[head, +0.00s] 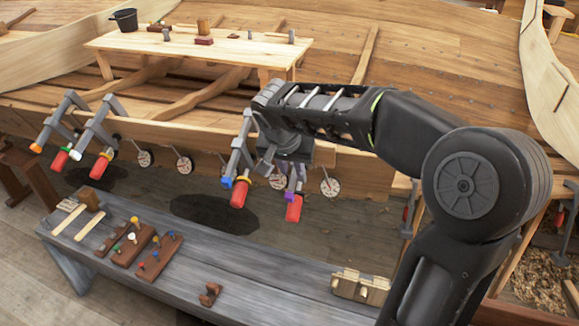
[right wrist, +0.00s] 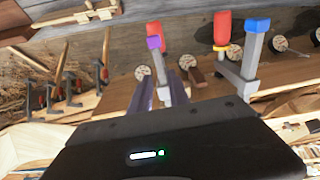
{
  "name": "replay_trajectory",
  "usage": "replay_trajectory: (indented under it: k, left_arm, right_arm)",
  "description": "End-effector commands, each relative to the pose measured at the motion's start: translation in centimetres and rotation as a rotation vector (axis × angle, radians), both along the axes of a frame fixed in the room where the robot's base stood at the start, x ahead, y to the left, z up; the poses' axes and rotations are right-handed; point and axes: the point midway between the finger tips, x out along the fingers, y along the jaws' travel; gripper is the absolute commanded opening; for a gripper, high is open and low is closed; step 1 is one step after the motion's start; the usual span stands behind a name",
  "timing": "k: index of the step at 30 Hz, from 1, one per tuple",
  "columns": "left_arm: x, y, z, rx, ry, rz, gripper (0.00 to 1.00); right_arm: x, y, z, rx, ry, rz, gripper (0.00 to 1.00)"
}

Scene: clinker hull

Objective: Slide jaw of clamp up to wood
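My right gripper (head: 287,165) is at the purple-marked clamp, the right one of the middle pair on the hull's plank edge. This clamp's purple part (head: 290,182) and red handle (head: 293,208) hang below the gripper. In the right wrist view, my two dark fingers (right wrist: 162,88) stand either side of the clamp's grey bar, and the purple part (right wrist: 154,42) is just beyond. Whether the fingers press on the bar is unclear. The clamp's upper end is hidden by my gripper, and its contact with the wood cannot be made out. My left gripper is not in view.
A blue-marked clamp (head: 240,180) stands close left of my gripper. Two more clamps (head: 95,130) are farther left. Round dials (head: 330,187) hang along the plank edge. A grey bench (head: 235,275) with small wooden pieces is in front. A plank table (head: 220,50) stands behind.

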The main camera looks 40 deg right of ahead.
Motion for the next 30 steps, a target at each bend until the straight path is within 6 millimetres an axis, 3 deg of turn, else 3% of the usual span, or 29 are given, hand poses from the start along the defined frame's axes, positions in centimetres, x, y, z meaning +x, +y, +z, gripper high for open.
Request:
replay_trajectory:
  k: [3, 10, 30]
  left_arm:
    - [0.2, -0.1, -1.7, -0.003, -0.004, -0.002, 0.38]
    - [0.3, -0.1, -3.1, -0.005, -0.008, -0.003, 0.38]
    - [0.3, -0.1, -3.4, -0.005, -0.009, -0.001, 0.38]
  right_arm:
    - [0.5, -0.5, -2.0, -0.001, -0.001, 0.0, 0.22]
    - [1.1, -1.3, -3.7, 0.0, 0.0, 0.0, 0.22]
    - [1.3, -1.5, -4.2, 0.0, 0.0, 0.001, 0.18]
